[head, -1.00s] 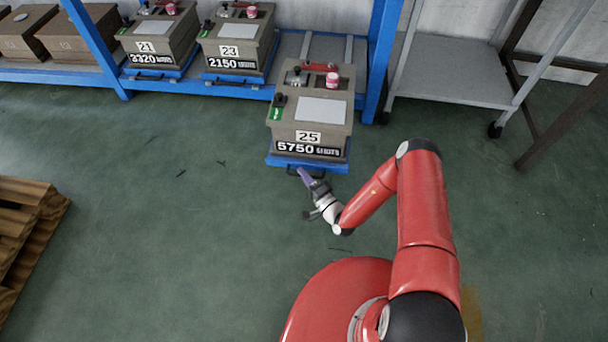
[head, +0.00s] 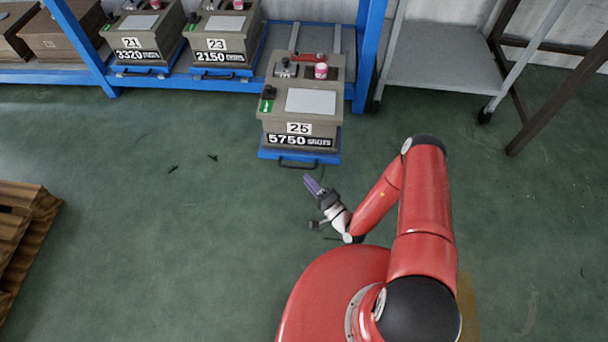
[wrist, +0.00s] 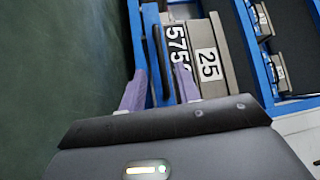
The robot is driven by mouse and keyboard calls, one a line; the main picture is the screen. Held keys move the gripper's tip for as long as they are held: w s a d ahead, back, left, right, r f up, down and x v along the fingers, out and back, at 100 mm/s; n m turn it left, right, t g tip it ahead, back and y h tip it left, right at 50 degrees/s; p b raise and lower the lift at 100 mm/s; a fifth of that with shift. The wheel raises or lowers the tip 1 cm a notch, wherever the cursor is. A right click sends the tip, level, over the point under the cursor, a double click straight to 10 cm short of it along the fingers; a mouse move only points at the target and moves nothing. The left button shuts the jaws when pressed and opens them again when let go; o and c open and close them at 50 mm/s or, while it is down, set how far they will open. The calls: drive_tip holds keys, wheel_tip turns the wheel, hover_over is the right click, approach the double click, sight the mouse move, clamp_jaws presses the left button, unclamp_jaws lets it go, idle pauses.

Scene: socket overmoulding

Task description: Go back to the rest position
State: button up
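My gripper (head: 313,185) has purple fingers and is in front of and below mould box 25 (head: 298,112) in the head view, clear of it. In the wrist view my gripper (wrist: 160,82) has its two fingers spread apart with nothing held between them. Box 25 sits on a blue tray (head: 269,154) with a dark front handle (head: 298,164), pulled out from the blue rack. In the wrist view the handle (wrist: 158,50) lies beyond the fingertips, and the number plate (wrist: 207,64) shows sideways.
Boxes 21 (head: 140,44) and 23 (head: 222,42) stand on the blue rack (head: 84,45) behind. A grey shelf table (head: 440,70) stands at right, and wooden pallets (head: 25,225) lie at left.

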drive_tip(key=shift+s+d, duration=0.15)
idle(0.4)
drive_tip(key=s+a+r+n+g+y+p, duration=0.15)
drive_tip(key=r+n+g, duration=0.55)
drive_tip(key=r, duration=0.7)
drive_tip(key=s+a+r+n+g+y, duration=0.15)
drive_tip(key=r+n+g, duration=0.25)
drive_tip(key=r+g, duration=0.85)
drive_tip(key=s+d+r+m+t+h, duration=0.1)
drive_tip(key=s+d+r+t+h, duration=0.4)
drive_tip(key=s+d+r+h, duration=0.3)
drive_tip(key=s+d+r+m+t+h+p, duration=0.1)
drive_tip(key=s+d+r+m+t+h, duration=0.1)
drive_tip(key=s+d+r+t+h, duration=0.4)
drive_tip(key=s+d+r+h, duration=0.1)
drive_tip(key=s+d+r, duration=0.1)
drive_tip(key=r, duration=0.3)
drive_tip(key=s+d+r+h, duration=0.1)
drive_tip(key=d+r, duration=0.2)
drive_tip(key=r, duration=0.2)
drive_tip(key=shift+s+d+r, duration=0.25)
drive_tip(key=shift+s+d, duration=0.1)
